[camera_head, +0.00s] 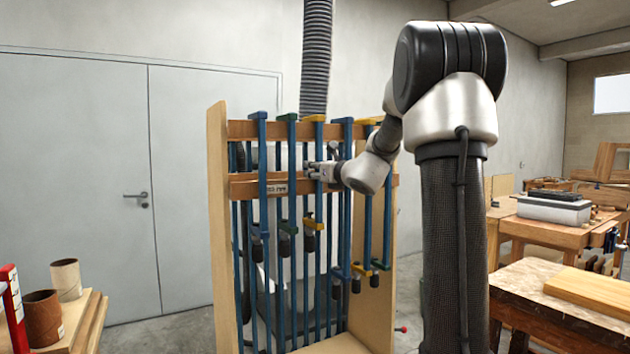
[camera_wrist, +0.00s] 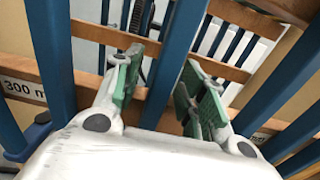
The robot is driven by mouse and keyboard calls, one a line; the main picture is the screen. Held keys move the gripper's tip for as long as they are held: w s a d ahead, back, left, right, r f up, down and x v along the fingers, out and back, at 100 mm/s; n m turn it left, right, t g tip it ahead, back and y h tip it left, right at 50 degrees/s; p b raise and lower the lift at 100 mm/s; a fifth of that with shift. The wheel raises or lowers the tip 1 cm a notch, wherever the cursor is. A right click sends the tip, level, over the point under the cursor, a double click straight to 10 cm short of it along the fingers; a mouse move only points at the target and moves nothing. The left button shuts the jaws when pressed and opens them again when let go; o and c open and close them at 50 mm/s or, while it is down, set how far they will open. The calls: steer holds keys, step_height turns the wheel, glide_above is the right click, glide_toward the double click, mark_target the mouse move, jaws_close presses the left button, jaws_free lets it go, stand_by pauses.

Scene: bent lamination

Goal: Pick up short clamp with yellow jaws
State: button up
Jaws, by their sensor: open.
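Two clamps with yellow jaws and blue bars hang on the wooden rack. One, left of my gripper's wrist, has a yellow top jaw (camera_head: 314,118) and a yellow lower jaw (camera_head: 313,223). The other, farther right, shows a yellow top jaw (camera_head: 368,121) partly hidden by my arm. My gripper (camera_head: 312,171) is at the rack's lower rail, close to the first clamp. In the wrist view my gripper (camera_wrist: 160,88) is open, with green pads on either side of a blue bar (camera_wrist: 174,65). No yellow jaw shows there, so I cannot tell which clamp that bar belongs to.
The rack's wooden side (camera_head: 218,230) stands at the left. Other blue-barred clamps with blue or green jaws (camera_head: 286,118) hang close beside my gripper. A rail label (camera_wrist: 23,89) reads "300 m". Workbenches (camera_head: 540,225) stand at the right.

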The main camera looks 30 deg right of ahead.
jaws_close()
steer(key=shift+r, duration=0.1)
